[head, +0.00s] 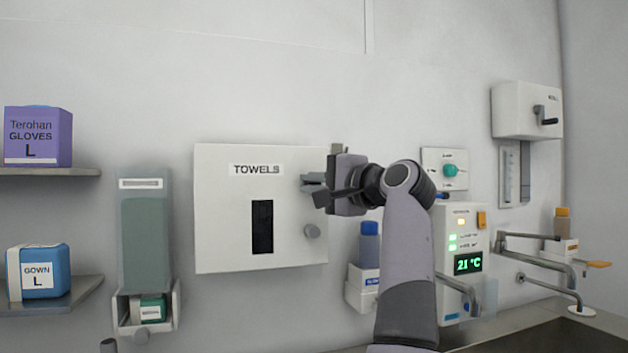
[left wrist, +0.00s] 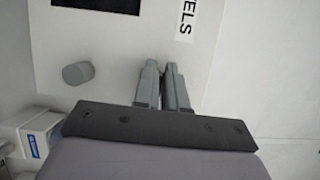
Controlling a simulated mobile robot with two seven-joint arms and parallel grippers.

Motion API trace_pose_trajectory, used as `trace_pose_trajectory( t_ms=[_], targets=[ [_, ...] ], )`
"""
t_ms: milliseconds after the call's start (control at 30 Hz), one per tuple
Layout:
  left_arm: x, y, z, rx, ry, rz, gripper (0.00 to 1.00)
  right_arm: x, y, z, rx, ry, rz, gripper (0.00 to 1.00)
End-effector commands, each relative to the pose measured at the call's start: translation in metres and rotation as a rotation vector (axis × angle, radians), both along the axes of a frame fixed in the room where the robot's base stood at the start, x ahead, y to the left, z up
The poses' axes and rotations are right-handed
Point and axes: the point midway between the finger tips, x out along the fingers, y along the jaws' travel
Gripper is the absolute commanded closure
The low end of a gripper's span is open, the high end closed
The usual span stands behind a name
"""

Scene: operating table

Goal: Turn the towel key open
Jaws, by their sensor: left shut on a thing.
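The white towel dispenser (head: 222,215), labelled TOWELS, hangs on the wall left of centre in the head view. It has a dark upright slot (head: 262,227) and a round grey knob (head: 312,231) low on its right side. My left gripper (head: 312,183) is at the upper right of the dispenser's front, above the knob. In the left wrist view its two grey fingers (left wrist: 163,80) are close together against the white front, beside the label. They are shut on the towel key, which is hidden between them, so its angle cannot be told. My right gripper is not in view.
Shelves with a purple glove box (head: 38,138) and a blue gown box (head: 37,272) are at the left. A grey-green dispenser (head: 146,240) hangs beside the towel box. A blue-capped bottle (head: 369,245), a control panel (head: 462,240) and taps (head: 530,250) are at the right.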

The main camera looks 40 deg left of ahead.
Motion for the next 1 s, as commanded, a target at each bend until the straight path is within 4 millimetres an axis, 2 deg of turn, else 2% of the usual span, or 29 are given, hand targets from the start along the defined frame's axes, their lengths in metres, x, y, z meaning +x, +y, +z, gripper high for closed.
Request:
trace_pose_trajectory(
  t_ms=[633,667,700,1000],
  targets=[
    [0.0007,-0.0004,0.0004,-0.021,-0.044,-0.004,1.00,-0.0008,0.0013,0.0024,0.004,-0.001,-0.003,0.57],
    [0.0007,-0.0004,0.0004,-0.021,-0.044,-0.004,0.83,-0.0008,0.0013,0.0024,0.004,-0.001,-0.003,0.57],
    [0.0006,-0.0004,0.0004,-0.021,-0.044,-0.004,0.70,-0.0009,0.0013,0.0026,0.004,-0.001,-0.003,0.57],
    [0.0004,-0.0009,0.0000,-0.021,-0.043,-0.002,0.68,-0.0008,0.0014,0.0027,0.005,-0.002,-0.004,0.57]
  ],
)
